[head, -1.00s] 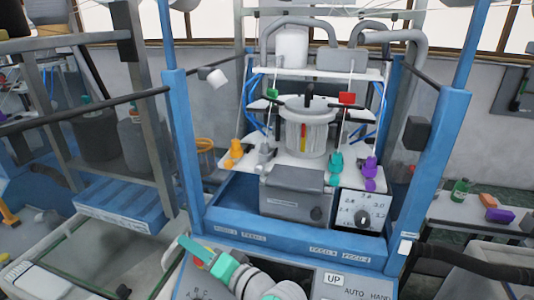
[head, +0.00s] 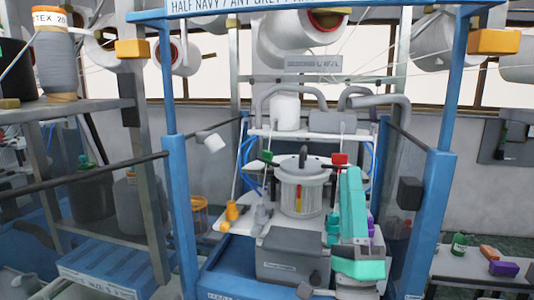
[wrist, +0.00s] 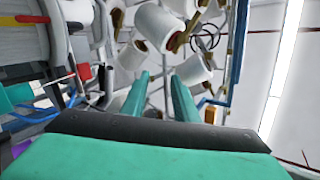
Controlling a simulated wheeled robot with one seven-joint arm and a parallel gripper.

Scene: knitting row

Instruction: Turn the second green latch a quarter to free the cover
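A small green block (head: 267,157) sits left of the clear ribbed cylinder (head: 302,190), and a red block (head: 340,159) sits to its right. I cannot tell which piece is the second green latch. A teal knob (head: 333,226) and a purple knob (head: 371,226) stand on the right of the white plate, partly hidden by my gripper. A grey box with a darker lid (head: 290,240) is below the cylinder; I cannot tell whether this lid is the cover. My teal gripper (head: 350,174) points up in front of the knobs. In the wrist view its fingers (wrist: 162,78) are apart and empty.
Blue posts (head: 437,200) flank the machine, with black bars (head: 415,150) at their sides. Hoses (head: 380,101) and white yarn cones (wrist: 155,24) are above.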

